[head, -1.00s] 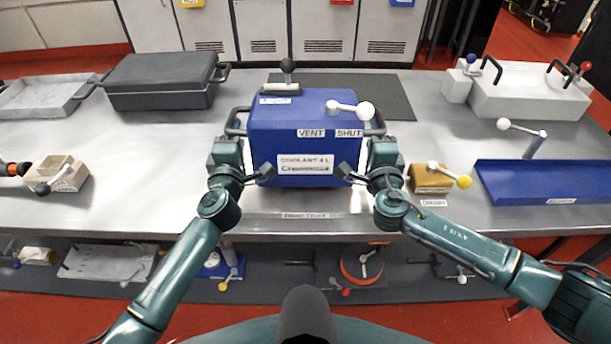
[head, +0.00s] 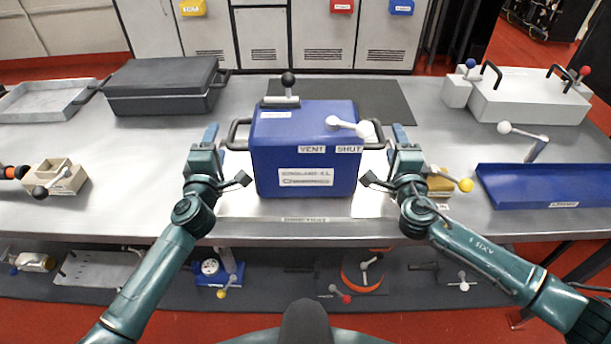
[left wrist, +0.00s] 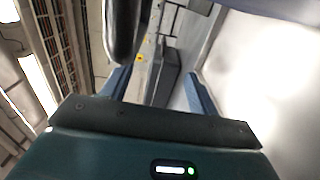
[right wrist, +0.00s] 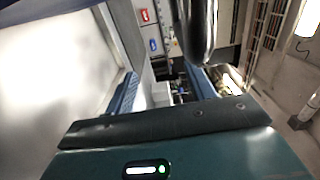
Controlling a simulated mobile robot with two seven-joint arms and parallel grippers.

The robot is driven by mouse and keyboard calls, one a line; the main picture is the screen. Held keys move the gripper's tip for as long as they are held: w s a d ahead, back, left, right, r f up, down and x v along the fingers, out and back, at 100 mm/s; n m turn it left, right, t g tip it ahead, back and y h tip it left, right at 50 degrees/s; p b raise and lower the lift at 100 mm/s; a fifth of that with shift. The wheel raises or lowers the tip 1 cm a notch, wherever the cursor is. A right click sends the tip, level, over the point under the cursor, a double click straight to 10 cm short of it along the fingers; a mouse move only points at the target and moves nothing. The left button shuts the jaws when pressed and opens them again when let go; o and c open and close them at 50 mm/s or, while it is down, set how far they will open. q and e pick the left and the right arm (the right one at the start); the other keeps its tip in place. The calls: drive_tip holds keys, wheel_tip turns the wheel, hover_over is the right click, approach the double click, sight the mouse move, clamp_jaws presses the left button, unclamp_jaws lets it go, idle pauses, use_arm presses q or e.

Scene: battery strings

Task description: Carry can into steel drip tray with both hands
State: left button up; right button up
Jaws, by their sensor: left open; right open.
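The can is a blue box (head: 305,150) with a white label, a black knob and a white lever on top. It stands upright, apparently in the shallow bright steel drip tray (head: 235,205), whose labelled front edge shows before it. My left gripper (head: 210,133) is open beside the can's left handle (head: 234,134), apart from it; that handle also shows in the left wrist view (left wrist: 122,30). My right gripper (head: 402,135) is open beside the right handle (head: 376,132), also apart; that handle shows in the right wrist view (right wrist: 195,30). The can hides most of the tray floor.
A black case (head: 160,88) and a grey tray (head: 35,100) are at the back left. A white box (head: 530,98) and a blue tray (head: 545,185) are at right. A yellow block (head: 440,187) sits partly behind my right arm. A dark mat (head: 385,100) lies behind the can.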

use_arm(q)
drive_tip(key=o, duration=0.3)
drive_tip(key=shift+a+f, duration=0.1)
use_arm(e)
drive_tip(key=shift+d+f, duration=0.1)
drive_tip(key=o, duration=0.5)
drive_tip(key=shift+f, duration=0.1)
use_arm(q)
drive_tip(key=shift+s, duration=0.15)
drive_tip(key=s, duration=1.1)
drive_tip(key=shift+s, duration=0.3)
use_arm(e)
drive_tip(key=shift+s, duration=0.1)
use_arm(q)
drive_tip(key=shift+s, duration=0.1)
use_arm(e)
drive_tip(key=shift+s, duration=0.15)
drive_tip(key=s, duration=1.1)
drive_tip(key=shift+s, duration=0.35)
